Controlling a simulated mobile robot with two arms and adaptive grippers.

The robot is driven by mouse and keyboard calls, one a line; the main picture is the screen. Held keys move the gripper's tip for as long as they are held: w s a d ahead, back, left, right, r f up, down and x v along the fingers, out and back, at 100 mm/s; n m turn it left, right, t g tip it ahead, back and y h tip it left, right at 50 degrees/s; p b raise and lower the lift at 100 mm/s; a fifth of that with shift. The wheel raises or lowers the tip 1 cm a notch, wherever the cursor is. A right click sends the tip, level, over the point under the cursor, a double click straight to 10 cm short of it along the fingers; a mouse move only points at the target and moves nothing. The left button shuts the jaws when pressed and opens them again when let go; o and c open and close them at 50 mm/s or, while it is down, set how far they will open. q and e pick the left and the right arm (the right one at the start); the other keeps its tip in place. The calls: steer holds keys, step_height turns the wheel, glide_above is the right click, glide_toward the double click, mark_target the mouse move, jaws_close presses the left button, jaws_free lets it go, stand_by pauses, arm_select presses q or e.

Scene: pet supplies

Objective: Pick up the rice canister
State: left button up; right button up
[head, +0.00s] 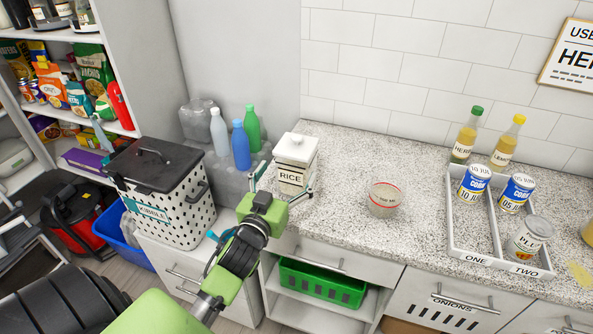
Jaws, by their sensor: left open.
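The rice canister (296,157) is a white square jar with a knobbed lid and a label reading RICE. It stands upright near the left end of the speckled counter (345,205). My left gripper (284,181) is open at the canister's front, with one finger near its left side and the other near its right side. I cannot tell whether either finger touches it. The canister's lower front is partly hidden by the gripper. My right gripper is not in view.
A clear container with a red rim (384,198) stands right of the canister. Green (252,128), blue (240,145) and white (219,132) bottles stand to its left. A kibble bin (165,195) is further left.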

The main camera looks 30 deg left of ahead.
arm_select(q)
steer(key=shift+x, duration=0.75)
steer(key=p+x, duration=0.1)
steer(key=x, duration=0.4)
steer(key=shift+w+d+p, duration=0.1)
steer(key=shift+w+p, duration=0.1)
steer(key=shift+p, duration=0.2)
steer(key=c, duration=2)
steer(key=shift+r, duration=0.15)
steer(key=shift+c, duration=0.8)
steer(key=shift+r, duration=0.1)
